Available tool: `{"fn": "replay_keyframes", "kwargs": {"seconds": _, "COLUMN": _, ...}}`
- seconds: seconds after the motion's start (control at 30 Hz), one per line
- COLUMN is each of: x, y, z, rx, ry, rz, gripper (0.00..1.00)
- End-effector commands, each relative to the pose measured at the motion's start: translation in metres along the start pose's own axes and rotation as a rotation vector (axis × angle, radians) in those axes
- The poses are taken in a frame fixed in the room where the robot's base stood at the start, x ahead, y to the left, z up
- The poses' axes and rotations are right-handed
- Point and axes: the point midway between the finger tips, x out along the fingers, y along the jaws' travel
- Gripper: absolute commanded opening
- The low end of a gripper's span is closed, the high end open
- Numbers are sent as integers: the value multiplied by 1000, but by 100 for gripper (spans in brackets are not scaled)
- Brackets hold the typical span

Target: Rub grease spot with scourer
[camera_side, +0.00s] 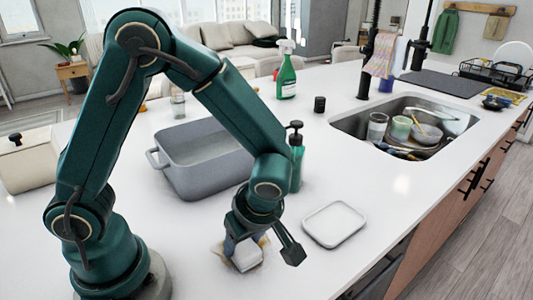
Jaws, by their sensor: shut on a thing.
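My gripper (262,248) points down at the white counter in front of the grey tub. It is shut on a small pale block, the scourer (247,257), which is low at the counter surface. A tan, brownish patch, the grease spot (218,249), shows around the scourer's edges. The scourer and the gripper hide most of the spot. I cannot tell whether the scourer presses on it.
A white tray (335,225) lies just right of my gripper. A grey tub (205,163) and a green pump bottle (296,160) stand behind. A green spray bottle (286,75) stands farther back. The sink (350,123) holds dishes. The counter's front edge runs along the right.

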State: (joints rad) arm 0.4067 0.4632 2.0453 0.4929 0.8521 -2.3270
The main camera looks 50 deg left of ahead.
Motion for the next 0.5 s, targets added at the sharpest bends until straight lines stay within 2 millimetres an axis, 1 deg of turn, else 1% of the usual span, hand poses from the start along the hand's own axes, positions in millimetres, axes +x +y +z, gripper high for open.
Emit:
{"fn": "replay_keyframes", "kwargs": {"seconds": 0.07, "x": 3, "y": 8, "z": 1, "rx": -2, "ry": 1, "rz": 0, "gripper": 6}}
{"fn": "replay_keyframes", "kwargs": {"seconds": 0.1, "x": 0, "y": 12, "z": 0, "rx": -4, "ry": -1, "rz": 3, "gripper": 6}}
{"fn": "replay_keyframes", "kwargs": {"seconds": 0.17, "x": 2, "y": 17, "z": 0, "rx": -1, "ry": 0, "rz": 0, "gripper": 6}}
{"fn": "replay_keyframes", "kwargs": {"seconds": 0.23, "x": -1, "y": 24, "z": -1, "rx": -4, "ry": -1, "rz": 2, "gripper": 6}}
{"fn": "replay_keyframes", "kwargs": {"seconds": 0.3, "x": 3, "y": 30, "z": 0, "rx": -1, "ry": 0, "rz": -1, "gripper": 6}}
{"fn": "replay_keyframes", "kwargs": {"seconds": 0.37, "x": 0, "y": 35, "z": -1, "rx": -4, "ry": -2, "rz": 2, "gripper": 6}}
{"fn": "replay_keyframes", "kwargs": {"seconds": 0.43, "x": 3, "y": 41, "z": 0, "rx": -1, "ry": 0, "rz": -2, "gripper": 6}}
{"fn": "replay_keyframes", "kwargs": {"seconds": 0.5, "x": 0, "y": 48, "z": -1, "rx": -3, "ry": -2, "rz": 2, "gripper": 6}}
